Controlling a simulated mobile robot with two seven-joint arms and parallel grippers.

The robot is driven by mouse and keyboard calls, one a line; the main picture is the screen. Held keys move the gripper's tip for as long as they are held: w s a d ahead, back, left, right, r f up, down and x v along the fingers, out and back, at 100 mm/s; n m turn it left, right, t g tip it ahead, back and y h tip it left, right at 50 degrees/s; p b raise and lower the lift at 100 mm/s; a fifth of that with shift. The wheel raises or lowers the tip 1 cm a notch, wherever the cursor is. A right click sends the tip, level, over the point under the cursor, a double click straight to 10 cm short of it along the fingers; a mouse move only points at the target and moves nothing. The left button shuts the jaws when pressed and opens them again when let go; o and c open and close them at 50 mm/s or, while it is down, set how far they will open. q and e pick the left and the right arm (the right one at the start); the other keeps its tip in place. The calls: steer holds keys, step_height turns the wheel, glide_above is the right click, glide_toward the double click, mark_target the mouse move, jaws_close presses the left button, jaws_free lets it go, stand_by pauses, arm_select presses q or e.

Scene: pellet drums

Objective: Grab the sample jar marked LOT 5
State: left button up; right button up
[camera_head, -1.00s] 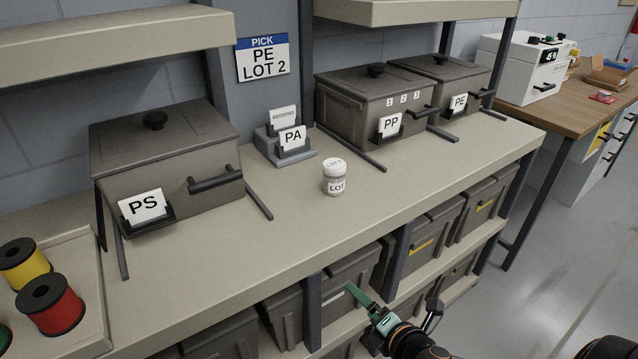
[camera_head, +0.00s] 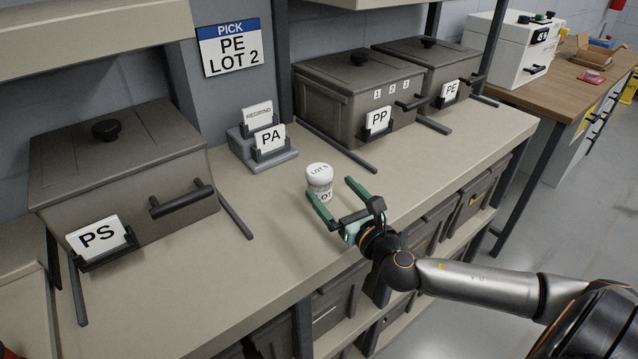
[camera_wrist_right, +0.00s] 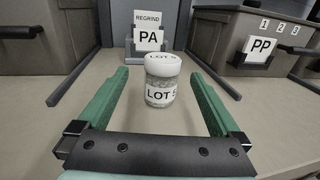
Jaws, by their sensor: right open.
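The sample jar (camera_head: 319,178) is small and clear with a white lid, pale pellets inside and a LOT label. It stands upright on the shelf top. In the right wrist view the jar (camera_wrist_right: 160,80) reads LOT 5 on its lid, and its front label is partly cut off at the side. My right gripper (camera_head: 335,188) has green fingers and is open and empty. In the right wrist view its fingers (camera_wrist_right: 158,92) are spread to either side in front of the jar, with a gap on both sides. My left gripper is not in view.
Lidded grey bins marked PS (camera_head: 125,190), PP (camera_head: 350,95) and PE (camera_head: 440,70) stand on the shelf top (camera_head: 270,270). A holder with a PA card (camera_head: 270,138) and a REGRIND card stands behind the jar. A PICK sign (camera_head: 230,50) reads PE LOT 2. The shelf around the jar is clear.

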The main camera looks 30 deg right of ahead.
mark_target(326, 181)
steer(key=shift+w+d+f+p, duration=0.1)
steer(key=shift+w+d, duration=0.05)
steer(key=shift+w, duration=1.05)
steer(key=shift+w+d+f+p, duration=0.1)
steer(key=shift+w+d, duration=0.1)
steer(key=shift+w, duration=0.95)
steer(key=shift+w+d+p, duration=0.1)
steer(key=shift+w+d, duration=0.05)
steer(key=shift+w, duration=1.05)
steer(key=c, duration=1.5)
